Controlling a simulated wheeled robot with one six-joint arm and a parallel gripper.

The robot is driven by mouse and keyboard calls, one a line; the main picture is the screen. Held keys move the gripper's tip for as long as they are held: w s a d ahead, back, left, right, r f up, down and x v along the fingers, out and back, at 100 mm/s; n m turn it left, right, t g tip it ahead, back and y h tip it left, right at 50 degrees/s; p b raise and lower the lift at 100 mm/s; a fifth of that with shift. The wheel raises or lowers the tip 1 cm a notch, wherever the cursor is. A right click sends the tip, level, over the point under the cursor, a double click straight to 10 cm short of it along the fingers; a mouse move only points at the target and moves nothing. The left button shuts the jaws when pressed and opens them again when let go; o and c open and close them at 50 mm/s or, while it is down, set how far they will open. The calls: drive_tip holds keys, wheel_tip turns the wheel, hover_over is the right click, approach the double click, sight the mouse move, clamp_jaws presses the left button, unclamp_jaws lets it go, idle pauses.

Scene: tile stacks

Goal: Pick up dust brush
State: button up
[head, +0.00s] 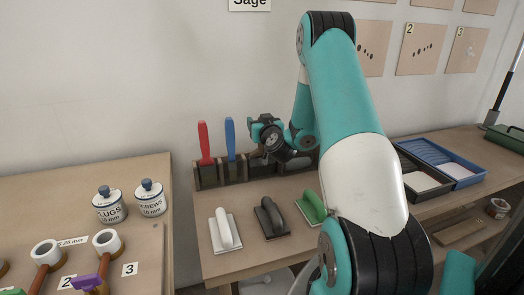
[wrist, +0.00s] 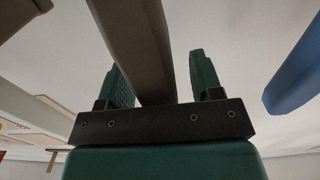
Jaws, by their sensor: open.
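My gripper (wrist: 155,66) is open, with its two green fingers on either side of a dark brown handle (wrist: 138,38) in the wrist view. The fingers look apart from the handle. Its far end is out of frame, so I cannot tell for certain that it is the dust brush. In the head view my gripper (head: 262,128) is at the tool rack (head: 234,171), just right of a blue upright handle (head: 230,138). The brown handle is hidden there behind my gripper.
A red handle (head: 204,142) stands left of the blue one, which also shows in the wrist view (wrist: 295,80). White (head: 226,232), dark (head: 270,218) and green (head: 311,207) floats lie in front. Blue (head: 446,163) and dark (head: 421,178) trays are at right.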

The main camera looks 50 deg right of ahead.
drive_tip(key=c, duration=1)
